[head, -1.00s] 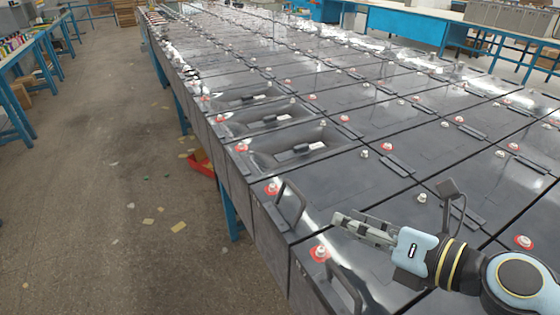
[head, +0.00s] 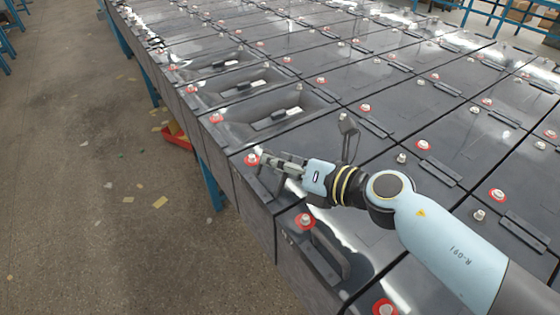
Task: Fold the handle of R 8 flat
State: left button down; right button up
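No label for R 8 is readable in the head view. A black handle (head: 263,187) on the near-edge battery with a red-ringed terminal (head: 252,160) is partly hidden by my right gripper; I cannot tell its exact angle. My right gripper (head: 268,158) is at this handle, its grey fingers close together and seemingly shut, with nothing seen between them. I cannot tell whether it touches the handle. On the nearer battery, another black handle (head: 330,250) stands raised. My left gripper is not in view.
Dark batteries stand in long, tight rows. Farther ones along the left edge have recessed handles lying flat (head: 278,118). Terminals stick up across the tops. A red tray (head: 178,138) is on the floor left of the rows. The floor aisle (head: 90,230) is mostly clear.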

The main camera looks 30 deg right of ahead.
jog(key=shift+c, duration=0.4)
grip_shut()
jog(key=d+m+b, duration=0.1)
jog(key=f+m+y+b, duration=0.1)
jog(key=b, duration=0.1)
jog(key=shift+w+d+f+m+b, duration=0.15)
jog(key=shift+d+f+m+b, duration=0.05)
jog(key=shift+d+m+b, duration=0.15)
jog(key=shift+d+f+m+t+y+b, duration=0.3)
jog(key=shift+m+t+y+b, duration=0.1)
jog(key=shift+m+b, duration=0.4)
jog(key=shift+d+f+m+t+y+b, duration=0.35)
jog(key=shift+m+b, duration=0.2)
jog(key=shift+b, duration=0.3)
jog(key=shift+r, duration=0.1)
